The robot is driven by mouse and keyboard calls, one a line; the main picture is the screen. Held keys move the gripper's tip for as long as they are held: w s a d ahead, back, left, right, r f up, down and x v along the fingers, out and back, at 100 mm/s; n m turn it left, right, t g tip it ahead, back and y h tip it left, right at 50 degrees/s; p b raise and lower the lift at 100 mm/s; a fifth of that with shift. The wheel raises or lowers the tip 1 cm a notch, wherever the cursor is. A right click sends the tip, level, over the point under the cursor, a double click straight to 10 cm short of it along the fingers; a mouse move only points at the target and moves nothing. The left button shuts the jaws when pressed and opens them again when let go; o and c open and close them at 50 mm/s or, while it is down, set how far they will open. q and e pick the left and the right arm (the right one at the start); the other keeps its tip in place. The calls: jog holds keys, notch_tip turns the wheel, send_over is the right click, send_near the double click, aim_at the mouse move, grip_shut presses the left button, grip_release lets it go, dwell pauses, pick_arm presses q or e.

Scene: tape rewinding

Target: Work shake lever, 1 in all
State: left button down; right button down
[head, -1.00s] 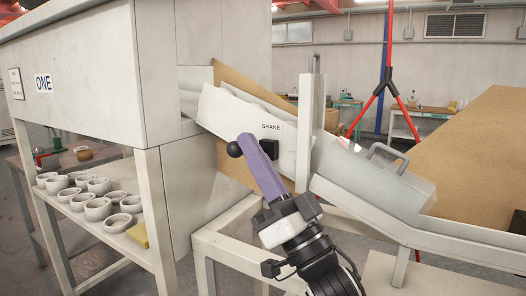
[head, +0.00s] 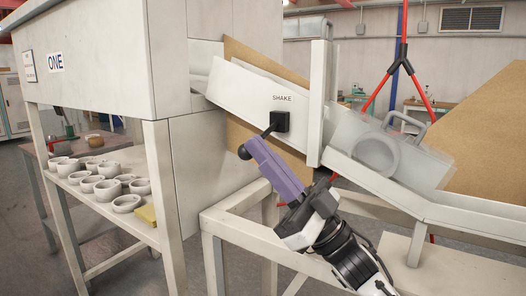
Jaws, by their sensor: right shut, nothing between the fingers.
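The shake lever is a short dark rod with a round black knob (head: 244,152), coming out of a black block (head: 280,122) under the word SHAKE on the white chute panel. The rod slopes down to the left. My right gripper (head: 256,146) has purple fingers, shut with nothing between them. Its tips are beside the knob and over the rod in this view; I cannot tell whether they touch. My left gripper is not in view.
A clear box with a grey handle (head: 404,120) sits on the chute's lower right, with a whitish round hollow thing (head: 375,155) in it. White bowls (head: 126,203) and a yellow block (head: 147,214) are on the left shelf. A white post (head: 316,105) stands right of the lever.

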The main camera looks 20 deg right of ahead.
jog(key=shift+w+f, duration=0.1)
jog(key=shift+f, duration=0.15)
jog(key=b+v, duration=0.3)
jog(key=v, duration=0.4)
dwell(0.5)
jog(key=shift+d, duration=0.15)
dwell(0.5)
